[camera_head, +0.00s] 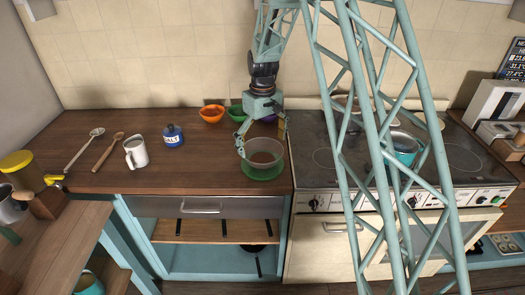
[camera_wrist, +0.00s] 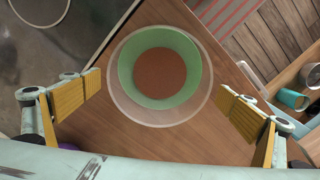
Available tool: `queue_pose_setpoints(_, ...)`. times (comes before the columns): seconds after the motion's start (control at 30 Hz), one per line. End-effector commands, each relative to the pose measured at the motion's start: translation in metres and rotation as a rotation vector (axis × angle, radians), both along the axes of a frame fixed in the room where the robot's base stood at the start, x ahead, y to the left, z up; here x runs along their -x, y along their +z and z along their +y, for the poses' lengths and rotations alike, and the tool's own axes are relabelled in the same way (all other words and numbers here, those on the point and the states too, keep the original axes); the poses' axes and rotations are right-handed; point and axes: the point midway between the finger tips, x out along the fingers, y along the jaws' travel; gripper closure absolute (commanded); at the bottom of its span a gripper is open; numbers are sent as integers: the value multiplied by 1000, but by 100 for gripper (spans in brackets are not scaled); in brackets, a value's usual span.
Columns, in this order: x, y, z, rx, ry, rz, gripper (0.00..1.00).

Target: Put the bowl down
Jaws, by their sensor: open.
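A bowl with a pale, translucent rim (camera_head: 246,153) is near the counter's front edge, left of the stove. Green shows at its base in the head view. In the wrist view, the bowl (camera_wrist: 118,95) is seen from above with a green ring inside its pale rim and a brown round middle. I cannot tell whether this is one bowl or two pieces. My gripper (camera_head: 262,132) is open above it. In the wrist view, the yellow-padded fingers of my gripper (camera_wrist: 162,95) stand wide on either side, apart from the rim.
Behind my gripper are an orange bowl (camera_head: 211,114), a green bowl (camera_head: 236,112) and a partly hidden purple bowl (camera_head: 268,118). The stove (camera_head: 322,160) with a teal pot (camera_head: 405,150) is right.

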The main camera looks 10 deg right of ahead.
Motion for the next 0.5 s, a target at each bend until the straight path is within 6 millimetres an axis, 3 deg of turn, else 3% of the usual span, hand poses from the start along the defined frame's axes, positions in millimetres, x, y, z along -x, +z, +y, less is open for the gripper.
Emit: queue_pose_setpoints(0.5,-1,73,0,0,0,-2,0)
